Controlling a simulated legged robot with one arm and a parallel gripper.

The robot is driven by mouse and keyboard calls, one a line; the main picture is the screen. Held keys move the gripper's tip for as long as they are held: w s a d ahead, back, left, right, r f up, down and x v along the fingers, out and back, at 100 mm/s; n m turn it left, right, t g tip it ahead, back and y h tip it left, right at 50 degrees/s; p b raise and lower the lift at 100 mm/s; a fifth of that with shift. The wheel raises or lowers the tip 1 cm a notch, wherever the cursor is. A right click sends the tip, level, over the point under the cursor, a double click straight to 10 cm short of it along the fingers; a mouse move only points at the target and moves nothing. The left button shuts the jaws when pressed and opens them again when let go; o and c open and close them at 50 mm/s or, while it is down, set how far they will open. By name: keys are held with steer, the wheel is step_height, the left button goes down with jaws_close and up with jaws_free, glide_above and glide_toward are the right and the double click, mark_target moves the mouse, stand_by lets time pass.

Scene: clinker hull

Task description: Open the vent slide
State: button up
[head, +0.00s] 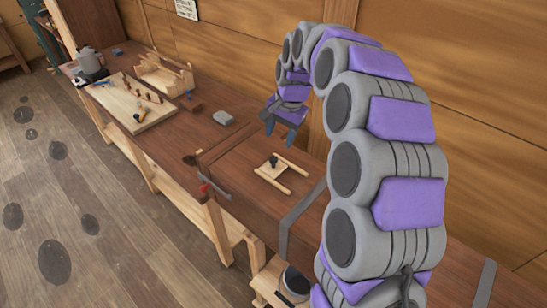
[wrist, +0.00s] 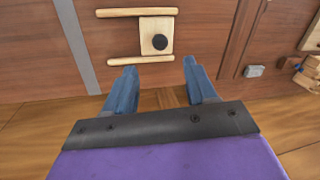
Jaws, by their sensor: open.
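The vent slide is a small pale wooden plate (head: 268,170) with a dark round knob (head: 273,161), set between two pale wooden rails (head: 292,166) on the brown bench top. In the wrist view the plate (wrist: 157,29) lies at the top, toward the right ends of the rails (wrist: 137,12), with its black knob (wrist: 160,41) facing me. My gripper (head: 287,130) is open and empty, above and behind the slide in the head view. In the wrist view its two blue fingers (wrist: 162,77) point toward the near rail, apart from the plate and knob.
A grey block (head: 222,118) lies on the bench left of the slide. A pale board with tools (head: 134,101), a wooden rack (head: 163,73) and a grey pot (head: 90,62) stand farther left. A grey strap (head: 301,209) crosses the bench to the right. The wooden wall is close behind.

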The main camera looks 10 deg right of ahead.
mark_target(274, 157)
steer(key=f, duration=0.3)
steer(key=w+a+f, duration=0.1)
steer(key=f, duration=0.6)
steer(key=shift+w+a+f, duration=0.15)
steer(key=shift+w+f, duration=0.1)
steer(key=shift+f, duration=0.05)
jaws_close()
